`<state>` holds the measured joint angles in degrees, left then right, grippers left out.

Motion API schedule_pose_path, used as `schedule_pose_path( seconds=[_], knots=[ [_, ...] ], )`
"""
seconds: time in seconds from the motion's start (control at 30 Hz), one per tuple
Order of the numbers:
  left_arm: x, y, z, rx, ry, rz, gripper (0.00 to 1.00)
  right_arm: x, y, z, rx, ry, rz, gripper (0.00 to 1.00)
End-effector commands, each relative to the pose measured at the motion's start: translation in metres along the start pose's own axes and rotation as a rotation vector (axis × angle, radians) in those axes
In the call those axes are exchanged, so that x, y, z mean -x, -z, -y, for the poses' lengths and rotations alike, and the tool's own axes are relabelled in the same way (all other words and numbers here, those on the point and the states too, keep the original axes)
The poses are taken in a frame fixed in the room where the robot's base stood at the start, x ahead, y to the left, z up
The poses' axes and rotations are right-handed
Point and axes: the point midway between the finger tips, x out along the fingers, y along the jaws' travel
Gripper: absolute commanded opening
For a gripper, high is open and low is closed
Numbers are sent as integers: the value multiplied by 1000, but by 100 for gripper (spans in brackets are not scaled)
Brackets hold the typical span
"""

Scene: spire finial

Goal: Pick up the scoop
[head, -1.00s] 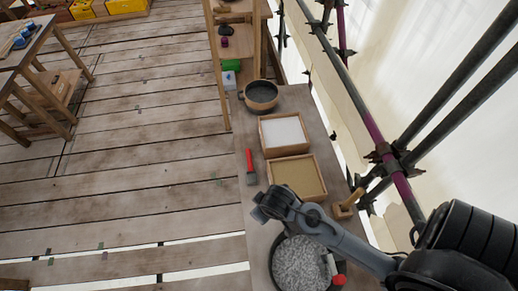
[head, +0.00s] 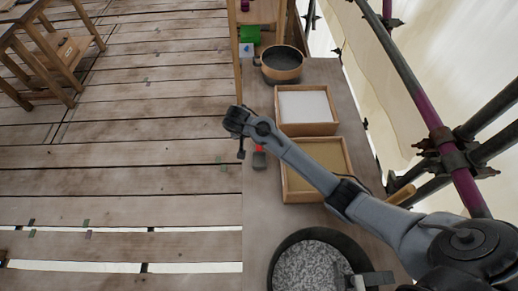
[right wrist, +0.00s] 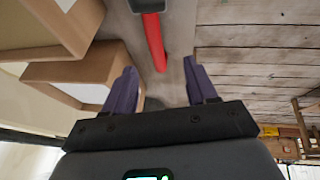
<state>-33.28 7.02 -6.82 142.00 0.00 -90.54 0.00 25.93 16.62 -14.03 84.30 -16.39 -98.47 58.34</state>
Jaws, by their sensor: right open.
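The scoop (head: 259,160), with a grey head and a red handle, lies on the bench left of the sand-coloured tray. In the head view my right arm hides part of its handle. My right gripper (head: 241,152) is just left of the scoop, pointing down. In the right wrist view the gripper (right wrist: 160,72) is open and empty. The scoop's red handle (right wrist: 154,42) reaches toward the space between the fingers, and its grey head is cut off at the top edge. I cannot tell the exact height gap. My left gripper is not in view.
The bench (head: 262,215) holds a sand-coloured tray (head: 288,188), a white-filled tray (head: 307,129), a dark round bowl (head: 283,67) and a black tub of grey grains (head: 318,236). A wooden handle (head: 402,194) shows at right. Scaffold poles stand beyond.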

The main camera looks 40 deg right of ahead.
Motion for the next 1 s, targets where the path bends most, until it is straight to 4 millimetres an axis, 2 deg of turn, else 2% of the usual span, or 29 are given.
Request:
schedule_pose_path(
  seconds=[0.3,0.67,1.0],
  knots=[
    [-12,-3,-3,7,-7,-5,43,-42,4,-1,-13,-10,-1,57],
    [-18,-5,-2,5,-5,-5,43,-66,3,-3,-13,-8,-1,57],
    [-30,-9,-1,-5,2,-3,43,-106,3,-9,-13,-7,-1,57]
  ],
)
